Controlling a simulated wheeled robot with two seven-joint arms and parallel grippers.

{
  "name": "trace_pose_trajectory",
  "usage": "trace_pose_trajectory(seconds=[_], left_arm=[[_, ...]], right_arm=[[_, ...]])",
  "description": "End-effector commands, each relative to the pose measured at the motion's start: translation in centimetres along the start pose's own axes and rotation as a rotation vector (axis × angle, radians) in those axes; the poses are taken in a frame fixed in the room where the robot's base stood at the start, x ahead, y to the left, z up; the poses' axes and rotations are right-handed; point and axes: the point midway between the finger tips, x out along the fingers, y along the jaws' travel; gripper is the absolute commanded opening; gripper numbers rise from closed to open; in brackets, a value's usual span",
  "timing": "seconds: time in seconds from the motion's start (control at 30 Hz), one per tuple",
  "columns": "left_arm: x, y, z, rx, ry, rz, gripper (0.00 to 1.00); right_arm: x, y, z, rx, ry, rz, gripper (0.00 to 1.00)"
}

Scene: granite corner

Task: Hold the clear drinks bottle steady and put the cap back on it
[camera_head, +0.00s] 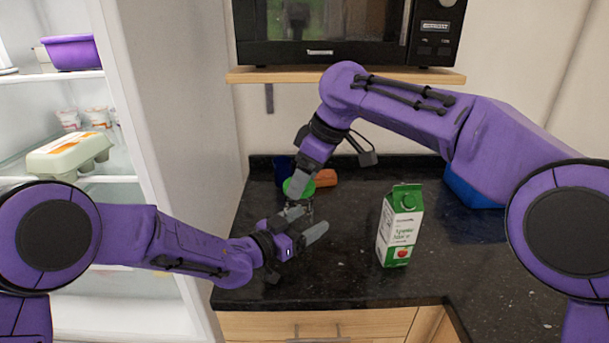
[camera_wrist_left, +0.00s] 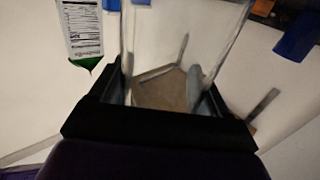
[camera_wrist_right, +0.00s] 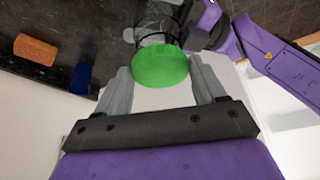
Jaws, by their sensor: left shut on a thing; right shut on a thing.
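The clear drinks bottle (camera_wrist_left: 185,45) fills the space between the fingers of my left gripper (camera_wrist_left: 160,98), which is shut on it. In the head view the bottle (camera_head: 306,208) stands on the dark counter, mostly hidden by my grippers. The round green cap (camera_wrist_right: 160,66) is between the fingertips of my right gripper (camera_wrist_right: 162,84), which is shut on it. In the head view the cap (camera_head: 303,187) is over the bottle's top, above my left gripper (camera_head: 305,230). I cannot tell whether cap and bottle neck touch.
A green and white juice carton (camera_head: 399,228) stands right of the bottle. A blue cup (camera_head: 283,168) and an orange block (camera_head: 326,178) are behind. A blue container (camera_head: 470,186) is at the back right. The fridge shelves (camera_head: 85,180) are at the left. The front counter is clear.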

Motion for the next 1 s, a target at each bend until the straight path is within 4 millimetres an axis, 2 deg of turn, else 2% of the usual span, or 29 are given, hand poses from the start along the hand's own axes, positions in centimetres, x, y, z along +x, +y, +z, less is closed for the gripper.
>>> trace_pose_trajectory(seconds=[0.27,0.6,1.0], left_arm=[[0.0,0.0,0.0,0.0,0.0,0.0,0.22],[0.0,0.0,0.0,0.0,-0.001,0.0,0.22],[0.0,0.0,0.0,0.0,-0.001,0.0,0.22]], right_arm=[[0.1,0.0,0.0,0.0,0.0,-0.001,0.41],[1.7,0.0,0.7,0.0,0.0,-0.001,0.41],[1.6,0.0,0.7,0.0,0.0,0.0,0.41]])
